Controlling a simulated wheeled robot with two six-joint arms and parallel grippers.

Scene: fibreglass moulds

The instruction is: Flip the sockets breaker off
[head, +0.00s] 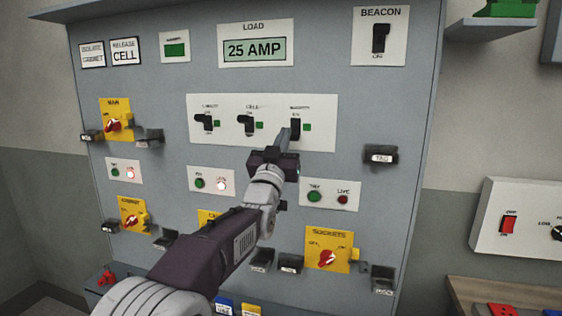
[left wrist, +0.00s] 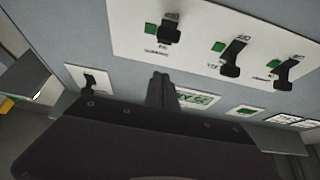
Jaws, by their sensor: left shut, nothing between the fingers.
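The sockets breaker (head: 295,125) is the rightmost of three black levers on a white breaker plate (head: 318,108), with a small green mark beside it. In the left wrist view the sockets breaker (left wrist: 169,31) appears inverted, at the left end of the row. My left gripper (head: 291,140) is shut and empty, its tips close to the sockets breaker and partly overlapping it in the head view. In the left wrist view the shut fingers (left wrist: 162,90) show apart from the lever. I cannot tell whether they touch it. My right gripper is not in view.
Two other breakers, the left one (head: 206,122) and the middle one (head: 246,123), share the plate. The load display (head: 255,50) reads 25 AMP above. A beacon switch (head: 380,39) is at upper right. A yellow sockets isolator (head: 328,250) and a black tag (head: 381,156) protrude nearby.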

